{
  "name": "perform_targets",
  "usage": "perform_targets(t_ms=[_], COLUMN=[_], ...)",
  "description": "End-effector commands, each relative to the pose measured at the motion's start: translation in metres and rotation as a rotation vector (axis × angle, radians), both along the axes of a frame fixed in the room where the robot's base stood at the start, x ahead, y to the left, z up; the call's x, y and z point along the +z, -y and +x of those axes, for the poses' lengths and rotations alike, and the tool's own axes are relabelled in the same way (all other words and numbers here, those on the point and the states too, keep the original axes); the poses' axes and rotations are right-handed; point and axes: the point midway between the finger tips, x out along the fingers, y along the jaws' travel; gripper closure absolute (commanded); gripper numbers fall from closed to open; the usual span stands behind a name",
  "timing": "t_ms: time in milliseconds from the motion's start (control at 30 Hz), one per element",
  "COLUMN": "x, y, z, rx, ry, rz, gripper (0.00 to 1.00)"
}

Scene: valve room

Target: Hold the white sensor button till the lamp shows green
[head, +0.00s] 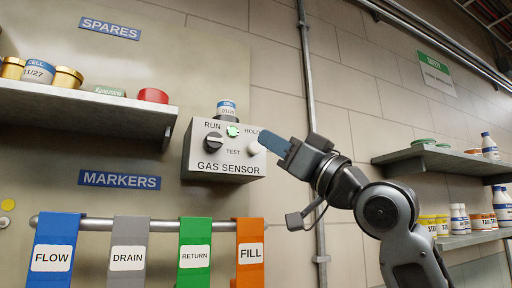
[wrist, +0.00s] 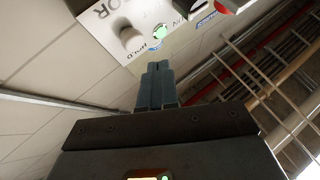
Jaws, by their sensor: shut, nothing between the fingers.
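The grey gas sensor box (head: 225,169) is on the wall, with a black knob (head: 214,142) between the RUN and TEST labels. Its lamp (head: 233,131) shows green, also in the wrist view (wrist: 159,32). The white button (head: 254,147) sits below the HOLD label; the wrist view shows it too (wrist: 131,39). My gripper (head: 264,138) is shut and empty, its blue-grey fingertips close to the button in the head view. In the wrist view the fingertips (wrist: 158,65) appear apart from the button, to its lower right. I see no clear contact.
A labelled cell (head: 227,109) stands on top of the box. A left shelf (head: 80,107) holds tins and lids. Below is a rail (head: 100,222) with several coloured tags. A vertical pipe (head: 313,90) and right shelves (head: 430,157) with containers flank my arm.

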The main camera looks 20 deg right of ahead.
Motion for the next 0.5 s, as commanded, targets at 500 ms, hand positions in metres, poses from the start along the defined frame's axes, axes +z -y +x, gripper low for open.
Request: perform_targets(t_ms=[500], x=[0.000], y=[0.000], z=[-0.035], rx=[-0.001], ry=[0.000], rz=[0.000], gripper=[1.00])
